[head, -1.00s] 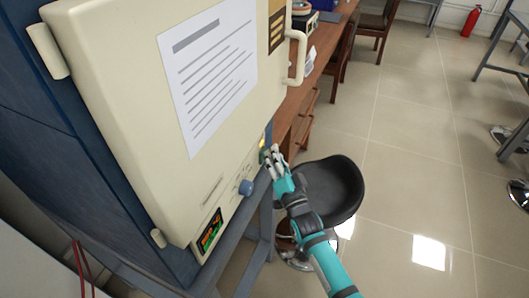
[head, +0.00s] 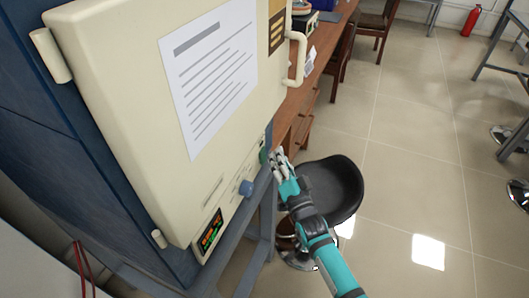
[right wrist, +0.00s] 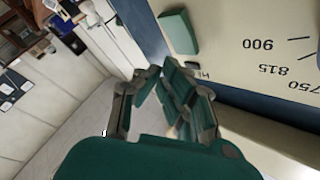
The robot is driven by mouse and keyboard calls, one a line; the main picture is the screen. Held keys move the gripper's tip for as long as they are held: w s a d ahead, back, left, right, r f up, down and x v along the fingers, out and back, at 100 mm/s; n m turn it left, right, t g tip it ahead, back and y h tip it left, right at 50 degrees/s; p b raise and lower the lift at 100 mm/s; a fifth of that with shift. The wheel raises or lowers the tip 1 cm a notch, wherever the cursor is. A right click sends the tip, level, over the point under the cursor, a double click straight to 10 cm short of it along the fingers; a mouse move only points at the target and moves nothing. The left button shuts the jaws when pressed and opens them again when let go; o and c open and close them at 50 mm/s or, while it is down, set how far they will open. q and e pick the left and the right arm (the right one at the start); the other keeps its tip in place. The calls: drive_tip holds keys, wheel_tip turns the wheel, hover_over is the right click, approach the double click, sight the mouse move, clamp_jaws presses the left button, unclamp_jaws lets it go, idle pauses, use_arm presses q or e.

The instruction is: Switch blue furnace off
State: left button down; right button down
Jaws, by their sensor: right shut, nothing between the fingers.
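The blue furnace (head: 100,205) fills the left of the head view, with a cream front door (head: 130,110). Low on its front are a lit display (head: 209,231), a blue knob (head: 246,188) and a green switch (head: 263,154). In the right wrist view the switch (right wrist: 179,32) is a plain green block on the cream panel, with no glow visible. My right gripper (head: 276,156) is shut and empty just right of the switch, apparently apart from it. Its fingers (right wrist: 158,78) also show in the wrist view. My left gripper is not in view.
A black stool (head: 335,185) stands behind and right of my right gripper. A wooden desk (head: 300,95) runs beyond the furnace. The door handle (head: 298,58) sticks out at upper right. Open tiled floor lies to the right.

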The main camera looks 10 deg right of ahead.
drive_tip(key=s+d, duration=0.2)
drive_tip(key=d+p, duration=0.1)
drive_tip(key=d, duration=0.1)
drive_tip(key=shift+s+d+f, duration=0.1)
drive_tip(key=shift+s+f, duration=0.2)
drive_tip(key=shift+s, duration=0.1)
idle(0.4)
